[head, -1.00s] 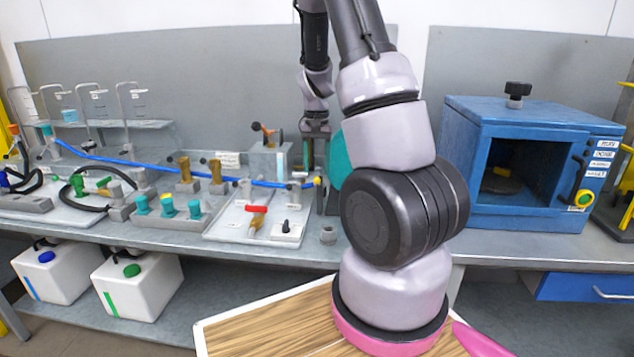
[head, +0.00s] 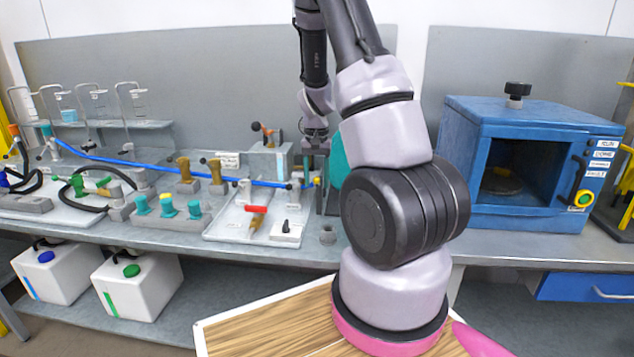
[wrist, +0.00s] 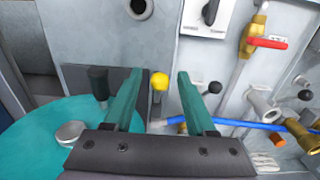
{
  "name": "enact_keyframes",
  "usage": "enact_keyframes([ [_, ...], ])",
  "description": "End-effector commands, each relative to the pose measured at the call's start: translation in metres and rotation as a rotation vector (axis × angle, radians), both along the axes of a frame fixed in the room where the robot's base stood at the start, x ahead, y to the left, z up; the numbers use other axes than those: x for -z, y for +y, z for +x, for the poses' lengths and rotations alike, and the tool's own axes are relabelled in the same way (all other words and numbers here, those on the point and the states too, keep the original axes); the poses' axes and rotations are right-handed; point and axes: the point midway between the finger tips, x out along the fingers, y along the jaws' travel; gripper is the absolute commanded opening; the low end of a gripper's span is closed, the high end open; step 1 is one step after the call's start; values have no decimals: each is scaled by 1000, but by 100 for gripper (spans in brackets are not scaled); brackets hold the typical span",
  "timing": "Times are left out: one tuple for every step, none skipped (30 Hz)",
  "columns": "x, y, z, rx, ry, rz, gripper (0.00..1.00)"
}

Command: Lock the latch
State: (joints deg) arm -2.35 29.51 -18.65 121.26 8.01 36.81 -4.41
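My gripper (wrist: 159,75) is open, with its two teal fingers spread apart. A yellow ball knob (wrist: 159,82) shows in the gap between the fingertips in the wrist view; I see no contact with either finger. It may be the latch's handle, but the frames do not settle this. The knob also shows small in the head view (head: 317,181), just below my gripper (head: 315,158). A teal round body (wrist: 40,145) with a silver cap (wrist: 69,133) lies at lower left in the wrist view. My arm hides most of it in the head view.
A dark post (wrist: 98,82) stands left of the left finger. A blue hose (wrist: 235,123), brass valve (wrist: 253,38) and red handle (wrist: 265,43) lie to the right. A blue open-front cabinet (head: 530,115) stands on the bench at right.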

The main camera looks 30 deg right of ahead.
Motion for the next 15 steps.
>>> enact_keyframes([
  [0, 0, 0, 0, 0, 0, 33],
  [0, 0, 0, 0, 0, 0, 22],
  [0, 0, 0, 0, 0, 0, 6],
  [0, 0, 0, 0, 0, 0, 0],
  [0, 0, 0, 0, 0, 0, 0],
  [0, 0, 0, 0, 0, 0, 0],
  [0, 0, 0, 0, 0, 0, 0],
  [0, 0, 0, 0, 0, 0, 0],
  [0, 0, 0, 0, 0, 0, 0],
  [0, 0, 0, 0, 0, 0, 0],
  [0, 0, 0, 0, 0, 0, 0],
  [0, 0, 0, 0, 0, 0, 0],
  [0, 0, 0, 0, 0, 0, 0],
  [0, 0, 0, 0, 0, 0, 0],
  [0, 0, 0, 0, 0, 0, 0],
])
